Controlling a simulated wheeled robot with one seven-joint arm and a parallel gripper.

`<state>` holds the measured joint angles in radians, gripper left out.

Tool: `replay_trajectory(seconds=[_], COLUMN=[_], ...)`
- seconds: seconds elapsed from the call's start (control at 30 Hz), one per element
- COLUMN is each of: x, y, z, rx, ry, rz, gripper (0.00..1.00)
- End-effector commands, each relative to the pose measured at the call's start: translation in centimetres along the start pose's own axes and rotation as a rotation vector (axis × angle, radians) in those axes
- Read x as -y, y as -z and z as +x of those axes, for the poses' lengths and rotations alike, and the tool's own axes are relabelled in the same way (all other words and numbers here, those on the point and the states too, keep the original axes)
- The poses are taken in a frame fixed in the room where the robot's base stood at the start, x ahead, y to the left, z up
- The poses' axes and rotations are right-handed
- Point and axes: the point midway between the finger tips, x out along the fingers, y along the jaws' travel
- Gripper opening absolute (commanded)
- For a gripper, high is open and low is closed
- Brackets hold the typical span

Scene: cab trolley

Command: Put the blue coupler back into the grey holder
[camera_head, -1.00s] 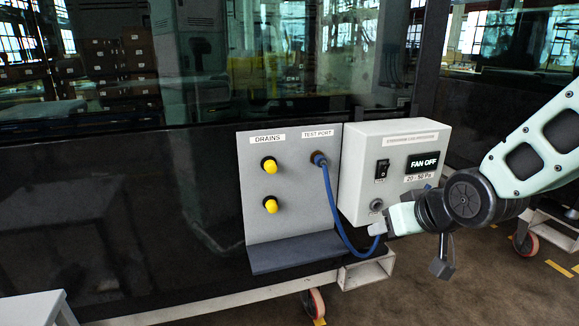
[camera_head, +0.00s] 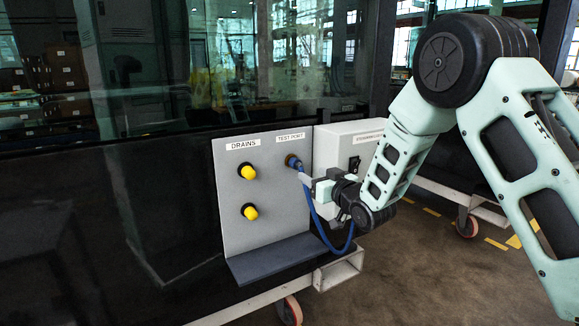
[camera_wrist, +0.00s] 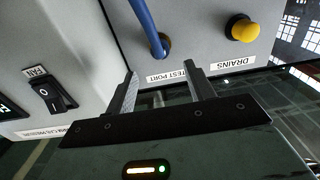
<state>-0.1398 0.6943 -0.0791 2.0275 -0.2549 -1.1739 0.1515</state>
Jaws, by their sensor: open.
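The blue coupler (camera_head: 293,162) is on the test port of the grey panel, with its blue hose (camera_head: 312,215) looping down and right. In the wrist view, the blue hose (camera_wrist: 146,25) runs down to the coupler (camera_wrist: 161,46) at the port. My gripper (camera_head: 305,181) is open and empty, just below and right of the coupler in the head view. In the wrist view, the fingertips (camera_wrist: 160,70) are spread on either side of the TEST PORT label, apart from the coupler. I cannot make out the grey holder; my arm covers part of the control box.
The grey panel (camera_head: 265,215) has two yellow-capped drains (camera_head: 247,172) and a dark shelf (camera_head: 275,258) below. The control box (camera_head: 335,140) with a black rocker switch (camera_wrist: 50,98) stands close beside the port. The dark cab wall is clear at left.

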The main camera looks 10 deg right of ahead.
Motion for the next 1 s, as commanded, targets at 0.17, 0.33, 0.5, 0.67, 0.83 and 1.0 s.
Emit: replay_trajectory(seconds=[0.17, 0.33, 0.5, 0.67, 0.83, 1.0], x=[0.1, 0.1, 0.1, 0.1, 0.1, 0.1], y=[0.0, 0.1, 0.1, -0.1, -0.2, -0.1], z=[0.1, 1.2, 3.5, 5.7, 7.7, 8.7], rx=[0.001, 0.001, 0.002, -0.001, 0.001, 0.001], ry=[0.0, 0.0, 0.0, 0.0, 0.0, 0.0], rz=[0.0, 0.0, 0.001, 0.0, 0.001, 0.001], gripper=[0.54, 0.54, 0.54, 0.54, 0.54, 0.54])
